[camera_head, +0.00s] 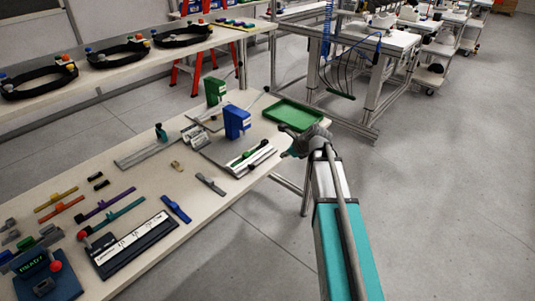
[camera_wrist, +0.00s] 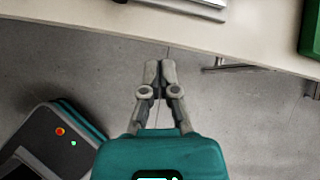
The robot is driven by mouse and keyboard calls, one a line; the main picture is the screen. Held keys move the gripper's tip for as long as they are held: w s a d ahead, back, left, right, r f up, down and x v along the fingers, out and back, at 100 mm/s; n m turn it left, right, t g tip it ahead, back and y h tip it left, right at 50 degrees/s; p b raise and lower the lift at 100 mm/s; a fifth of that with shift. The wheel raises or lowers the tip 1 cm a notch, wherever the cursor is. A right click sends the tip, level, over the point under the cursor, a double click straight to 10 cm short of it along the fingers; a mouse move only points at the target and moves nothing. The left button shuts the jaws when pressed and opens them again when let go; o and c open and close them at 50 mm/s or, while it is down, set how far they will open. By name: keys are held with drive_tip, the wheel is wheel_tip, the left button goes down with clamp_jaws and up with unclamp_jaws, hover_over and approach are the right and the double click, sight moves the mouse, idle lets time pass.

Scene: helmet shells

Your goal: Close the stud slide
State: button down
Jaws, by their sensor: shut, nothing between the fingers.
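A silver rail slide with a dark green strip (camera_head: 250,157) lies near the table's right edge, in front of a blue block-shaped housing (camera_head: 237,122). A longer silver rail (camera_head: 145,152) with a teal upright piece (camera_head: 161,133) lies further left. I cannot tell for certain which one is the stud slide, or how far it is open. My gripper (camera_head: 287,154) is just right of the green-striped slide, apart from it. In the wrist view my gripper (camera_wrist: 160,66) is shut and empty over the floor. A silver part (camera_wrist: 190,5) shows on the table at the top edge.
A green tray (camera_head: 293,114) sits at the table's far right corner, also in the wrist view (camera_wrist: 311,30). A green housing (camera_head: 215,92) stands behind the blue one. Coloured bars and a black-framed board (camera_head: 127,244) lie toward the front. Open floor (camera_head: 440,190) is to the right.

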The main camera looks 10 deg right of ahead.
sight(262, 152)
drive_tip(key=w+d+m, duration=0.1)
drive_tip(key=w+d+m+t, duration=0.1)
drive_tip(key=m, duration=0.1)
drive_tip(key=shift+r, duration=0.2)
drive_tip(key=shift+w+f+b, duration=0.15)
drive_tip(key=shift+b, duration=0.15)
drive_tip(key=b+x, duration=0.7)
drive_tip(key=x, duration=0.3)
drive_tip(key=shift+a, duration=0.1)
drive_tip(key=shift+w+a, duration=0.65)
drive_tip(key=shift+w, duration=0.3)
drive_tip(key=shift+w+a, duration=0.5)
drive_tip(key=shift+w, duration=0.1)
drive_tip(key=shift+w+d, duration=0.1)
